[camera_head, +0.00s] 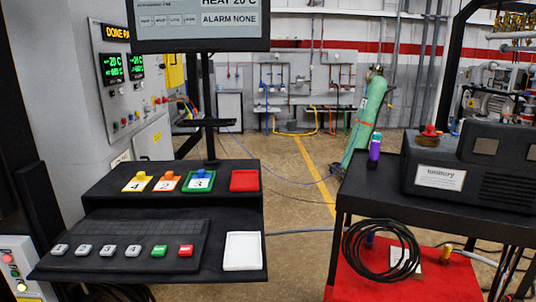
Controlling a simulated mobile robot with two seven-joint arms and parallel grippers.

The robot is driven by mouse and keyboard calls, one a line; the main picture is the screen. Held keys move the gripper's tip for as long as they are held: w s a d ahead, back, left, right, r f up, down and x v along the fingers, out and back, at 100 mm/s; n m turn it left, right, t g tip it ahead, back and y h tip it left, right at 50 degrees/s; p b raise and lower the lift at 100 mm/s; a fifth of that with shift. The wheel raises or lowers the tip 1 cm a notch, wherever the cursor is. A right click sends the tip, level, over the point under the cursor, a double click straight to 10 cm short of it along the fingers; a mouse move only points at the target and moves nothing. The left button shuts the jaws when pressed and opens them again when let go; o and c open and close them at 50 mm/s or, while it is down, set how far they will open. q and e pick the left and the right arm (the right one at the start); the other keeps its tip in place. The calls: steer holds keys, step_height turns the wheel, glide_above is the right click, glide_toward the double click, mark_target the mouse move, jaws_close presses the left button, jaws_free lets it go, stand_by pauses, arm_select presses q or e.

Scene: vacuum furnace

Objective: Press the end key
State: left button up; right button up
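A black control panel (130,226) stands in the lower left of the head view. Its front row holds several small pale grey numbered keys (83,250), then a green key (159,251) and a red key (185,251) at the right end. The lettering on the green and red keys is too small to read, so I cannot tell for certain which is the end key. Nothing touches these keys. Neither of my grippers is in view.
A raised shelf behind holds numbered yellow, orange and green tiles with knobs and a red tray (244,180). A white tray (242,251) lies right of the keys. A monitor (200,25) hangs above. A black cart (440,208) stands right, across a floor gap.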

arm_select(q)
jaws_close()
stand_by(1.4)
